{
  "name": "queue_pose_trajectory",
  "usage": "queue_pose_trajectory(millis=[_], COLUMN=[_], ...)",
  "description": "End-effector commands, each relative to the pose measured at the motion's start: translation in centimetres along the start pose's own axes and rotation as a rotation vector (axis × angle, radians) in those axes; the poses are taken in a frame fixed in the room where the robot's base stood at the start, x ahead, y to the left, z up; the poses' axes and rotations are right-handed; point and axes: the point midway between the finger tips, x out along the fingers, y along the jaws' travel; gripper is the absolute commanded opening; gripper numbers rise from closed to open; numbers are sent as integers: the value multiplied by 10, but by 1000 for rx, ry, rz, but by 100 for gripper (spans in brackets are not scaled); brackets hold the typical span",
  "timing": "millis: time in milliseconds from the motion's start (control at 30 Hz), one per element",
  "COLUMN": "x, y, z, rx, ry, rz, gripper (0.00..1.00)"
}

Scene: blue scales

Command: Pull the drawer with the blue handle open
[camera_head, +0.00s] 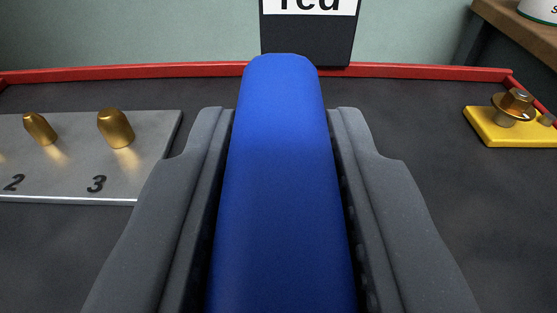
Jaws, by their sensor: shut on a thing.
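A long, smooth blue bar with a rounded far end, which looks like the blue handle (285,190), runs up the middle of the view. My gripper (281,112) has one grey finger along each side of it and is shut on it. The handle's far end reaches beyond the fingertips. Its near end runs out of the bottom of the view. The drawer's front and where the handle joins it cannot be made out.
A dark surface with a red rim (130,72) lies beyond. A metal plate (75,188) with brass pegs marked 2 and 3 is at left. A yellow block (490,130) with a bolt is at right. A dark stand (308,43) with a "red" label is behind.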

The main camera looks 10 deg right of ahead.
Motion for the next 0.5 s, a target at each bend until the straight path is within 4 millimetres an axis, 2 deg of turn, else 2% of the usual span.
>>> queue_pose_trajectory(millis=[500], x=[-91], y=[46], z=[3], rx=[-1], ry=[-2], rz=[-1], gripper=[0])
